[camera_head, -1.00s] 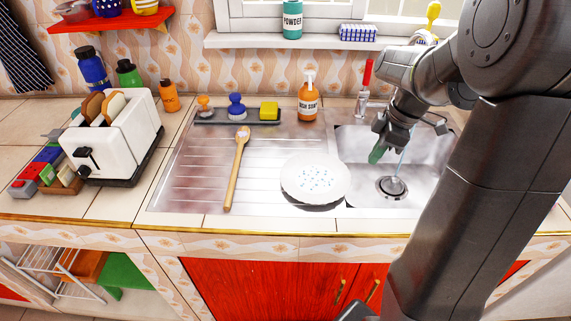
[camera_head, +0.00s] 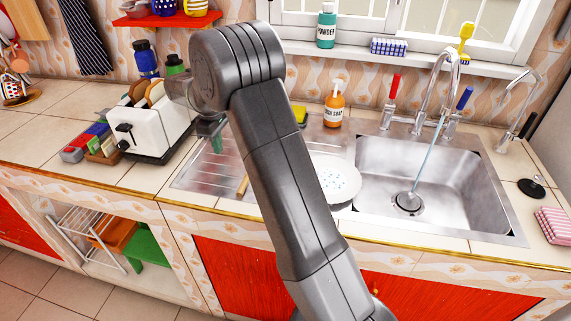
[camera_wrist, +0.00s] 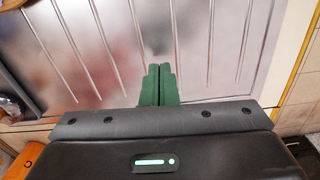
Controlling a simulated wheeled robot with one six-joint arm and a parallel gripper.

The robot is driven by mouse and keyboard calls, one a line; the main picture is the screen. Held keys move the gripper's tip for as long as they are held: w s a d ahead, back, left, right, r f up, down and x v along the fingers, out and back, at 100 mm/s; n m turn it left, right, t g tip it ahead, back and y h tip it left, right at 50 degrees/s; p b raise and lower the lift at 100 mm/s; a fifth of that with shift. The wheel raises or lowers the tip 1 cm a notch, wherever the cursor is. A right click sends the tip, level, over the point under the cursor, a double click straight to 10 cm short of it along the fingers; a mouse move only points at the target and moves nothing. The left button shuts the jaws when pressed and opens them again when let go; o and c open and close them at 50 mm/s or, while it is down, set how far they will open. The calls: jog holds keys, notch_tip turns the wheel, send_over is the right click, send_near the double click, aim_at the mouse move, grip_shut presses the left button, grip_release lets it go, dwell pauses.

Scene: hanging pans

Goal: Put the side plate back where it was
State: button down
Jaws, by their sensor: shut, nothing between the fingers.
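The side plate (camera_head: 338,178) is white with blue specks. In the head view it lies at the right end of the ribbed drainboard (camera_head: 200,178), beside the sink basin. My arm hides its left part. My gripper (camera_wrist: 158,72) shows in the wrist view with its green fingers together and nothing between them, over bare drainboard. In the head view it is left of the plate and apart from it, partly hidden by my arm.
Water runs from the tap (camera_head: 437,85) into the sink basin (camera_head: 465,190). A toaster (camera_head: 140,130) stands on the left counter. A soap bottle (camera_head: 334,105) and a yellow sponge (camera_head: 299,114) stand behind the drainboard. A wooden spoon (camera_head: 242,186) is mostly hidden.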

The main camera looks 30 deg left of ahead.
jog(key=w+d, duration=0.1)
jog(key=d, duration=0.7)
jog(key=w+d+p, duration=0.1)
jog(key=d, duration=0.7)
jog(key=w+d+p, duration=0.1)
jog(key=w+d, duration=0.1)
jog(key=d, duration=0.6)
jog(key=shift+w+r, duration=0.1)
jog(key=shift+d+f+p, duration=0.2)
jog(key=shift+f+p, duration=0.1)
jog(key=shift+f, duration=0.45)
jog(key=shift+a+f+b, duration=0.1)
jog(key=shift+f+b, duration=0.05)
jog(key=shift+b, duration=0.2)
jog(key=a, duration=0.4)
jog(key=s+a, duration=0.1)
jog(key=a, duration=0.1)
jog(key=shift+a+p, duration=0.3)
